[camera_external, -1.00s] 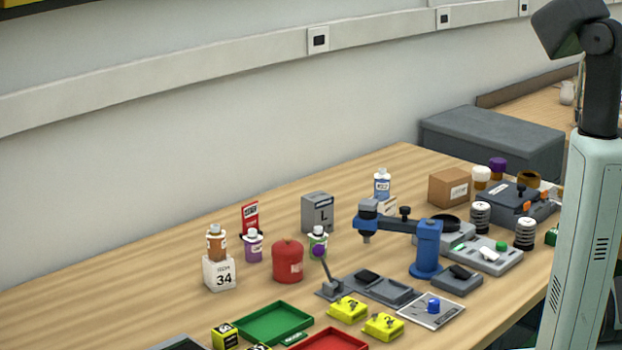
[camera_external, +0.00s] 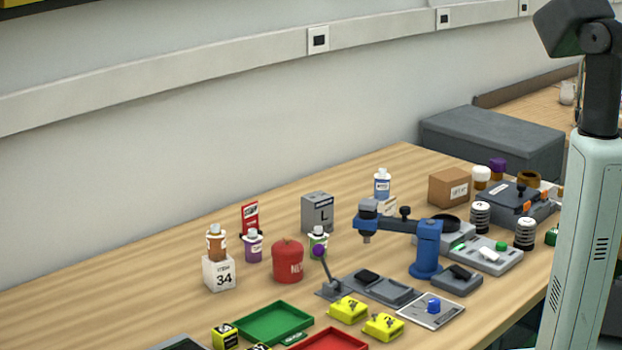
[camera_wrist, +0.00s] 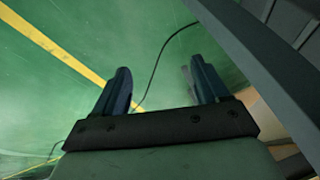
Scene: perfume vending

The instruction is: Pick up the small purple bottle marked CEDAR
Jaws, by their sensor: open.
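A small purple bottle (camera_external: 253,246) with a white cap stands upright on the table, left of centre in the external view, in front of a red sign. Its label is too small to read. My gripper (camera_wrist: 160,88) shows only in the wrist view, with its two fingers apart and nothing between them. It points at a green floor, with the table edge at the right, so it is away from the bottle.
An orange bottle (camera_external: 217,243) stands on a white block marked 34 (camera_external: 219,273) just left of the purple bottle. A red jar (camera_external: 288,263) stands to its right. A blue press (camera_external: 427,248), a green tray (camera_external: 273,324) and a red tray (camera_external: 330,341) are nearby. Bare table lies at the left.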

